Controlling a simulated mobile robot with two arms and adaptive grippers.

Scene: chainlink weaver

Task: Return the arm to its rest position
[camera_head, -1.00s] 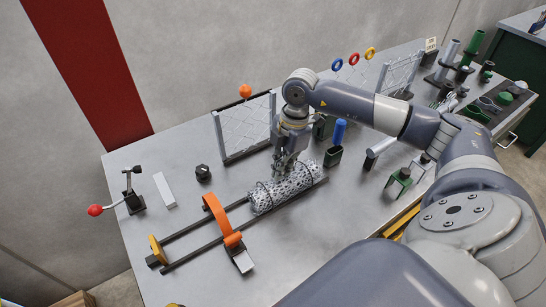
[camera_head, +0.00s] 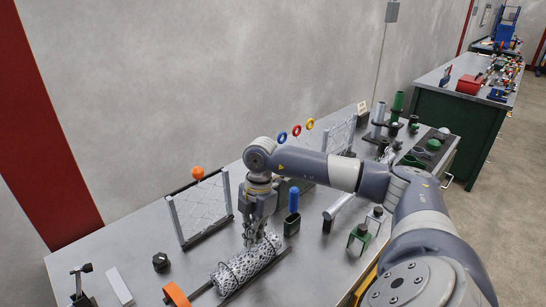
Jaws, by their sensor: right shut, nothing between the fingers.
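My right arm comes in from the lower right and bends down at its wrist. My right gripper (camera_head: 251,238) points down, shut and empty, at the back edge of the rolled wire mesh (camera_head: 246,263). I cannot tell whether its fingertips touch the roll. The roll lies on dark rails (camera_head: 203,289) with dark bands around it. My left gripper is not in view.
A framed mesh panel (camera_head: 201,209) with an orange knob stands behind the gripper. A blue-handled tool in a dark green holder (camera_head: 292,224) stands close on the right. A green clamp (camera_head: 358,238) stands farther right. A black nut (camera_head: 160,262) lies left.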

